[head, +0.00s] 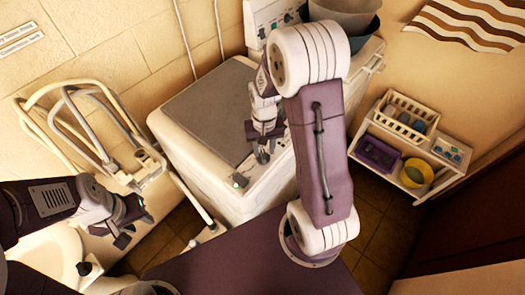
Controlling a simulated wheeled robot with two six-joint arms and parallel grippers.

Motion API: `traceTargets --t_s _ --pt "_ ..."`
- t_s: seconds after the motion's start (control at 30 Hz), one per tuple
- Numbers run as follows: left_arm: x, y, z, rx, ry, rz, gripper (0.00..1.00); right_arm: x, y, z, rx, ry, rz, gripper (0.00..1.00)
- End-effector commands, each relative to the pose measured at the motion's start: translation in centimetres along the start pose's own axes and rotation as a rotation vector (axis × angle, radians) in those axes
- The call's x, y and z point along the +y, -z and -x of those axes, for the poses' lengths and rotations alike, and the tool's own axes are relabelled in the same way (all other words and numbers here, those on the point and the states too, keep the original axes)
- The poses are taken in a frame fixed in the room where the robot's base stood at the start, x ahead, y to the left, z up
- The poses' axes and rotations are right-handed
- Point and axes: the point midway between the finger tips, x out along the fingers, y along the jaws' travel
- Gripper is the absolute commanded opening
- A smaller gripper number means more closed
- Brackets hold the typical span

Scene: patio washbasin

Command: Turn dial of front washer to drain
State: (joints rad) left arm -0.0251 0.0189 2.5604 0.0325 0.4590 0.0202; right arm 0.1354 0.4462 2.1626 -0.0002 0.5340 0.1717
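The front washer (213,120) is a white tub with a grey top, standing in the middle against the tiled wall. A narrow white panel runs along its right side, with a small dark dial (240,180) at its near end. My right gripper (262,152) hangs over this panel, pointing down, a little beyond and right of that dial. The arm hides part of the panel, and I cannot tell whether the fingers touch anything or how far apart they are. My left gripper (128,226) is at the left, away from the washer, with its fingers apart and empty.
A second washer with an upright control panel (276,18) stands behind, bearing grey basins (345,12). A white shelf (408,145) with baskets stands at right. A beige metal rack (90,125) and a white washbasin (52,258) are at left. Tiled floor shows between them.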

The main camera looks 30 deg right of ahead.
Motion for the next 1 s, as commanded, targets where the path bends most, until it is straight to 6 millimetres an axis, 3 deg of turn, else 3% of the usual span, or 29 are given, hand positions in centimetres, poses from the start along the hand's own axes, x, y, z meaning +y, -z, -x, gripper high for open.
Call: traceTargets --t_s 0.2,0.47,0.5,0.6,0.63,1.0 --pt "0.0 0.1 0.5 0.000 0.000 0.000 0.36 0.0 -0.1 -2.8 -0.001 0.000 0.000 0.35" --pt "0.0 0.1 0.5 0.001 0.000 0.000 0.36 0.0 0.0 -3.2 0.002 0.000 0.000 0.35" --pt "0.0 0.1 0.5 0.001 0.000 0.000 0.36 0.0 0.0 -3.2 0.002 0.000 0.000 0.33" --pt "0.0 0.1 0.5 0.001 0.000 0.000 0.36 0.0 0.0 -3.2 0.002 0.000 0.000 0.05" --pt "0.0 0.1 0.5 0.001 0.000 0.000 0.36 0.0 0.0 -3.2 0.002 0.000 0.000 0.00" --pt "0.0 0.1 0.5 0.001 0.000 0.000 0.36 -0.1 0.1 -3.1 0.003 0.001 -0.035 0.00"
